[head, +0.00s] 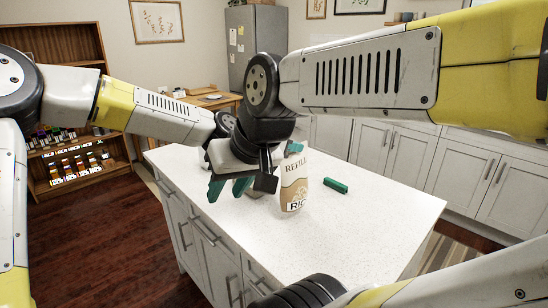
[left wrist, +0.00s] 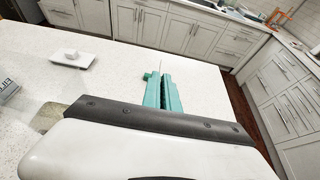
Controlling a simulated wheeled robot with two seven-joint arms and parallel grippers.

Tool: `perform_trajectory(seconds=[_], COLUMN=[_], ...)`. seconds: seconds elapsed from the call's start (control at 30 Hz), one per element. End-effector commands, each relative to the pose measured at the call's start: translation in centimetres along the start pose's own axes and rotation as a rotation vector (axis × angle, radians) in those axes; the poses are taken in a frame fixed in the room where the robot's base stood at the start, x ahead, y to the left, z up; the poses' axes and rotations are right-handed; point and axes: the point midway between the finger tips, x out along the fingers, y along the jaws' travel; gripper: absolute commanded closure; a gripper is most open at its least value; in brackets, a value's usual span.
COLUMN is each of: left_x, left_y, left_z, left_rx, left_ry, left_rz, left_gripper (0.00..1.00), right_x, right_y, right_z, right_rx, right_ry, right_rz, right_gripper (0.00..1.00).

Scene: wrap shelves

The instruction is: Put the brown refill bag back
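The brown refill bag (head: 294,187), white at the top with "REFILL" and "RICE" lettering, stands upright on the island counter (head: 345,235) in the head view. My right gripper (head: 229,189) is open and empty to the left of the bag, its teal fingers apart and pointing down. My left gripper is mostly hidden; a teal finger part (head: 336,185) shows just right of the bag. In the left wrist view its two fingers (left wrist: 162,92) lie side by side with nothing visible between them. A lettered piece at the left edge (left wrist: 8,88) may be the bag.
A small white object (left wrist: 71,59) sits on the counter in the left wrist view. Wooden shelves (head: 75,170) with several small goods stand at the far left. Grey cabinets (head: 420,160) line the back right. The counter's right part is clear.

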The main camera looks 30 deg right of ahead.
Motion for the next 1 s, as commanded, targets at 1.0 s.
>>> perform_trajectory(seconds=[1.0], left_x=[3.2], left_y=[-0.5], left_z=[-2.9], left_rx=[-0.001], left_ry=[0.0], left_rz=[0.001], left_gripper=[0.75], right_x=[0.0], right_y=[0.0], right_z=[0.0], right_rx=[0.0], right_ry=[0.0], right_rz=[0.0], right_gripper=[0.64])
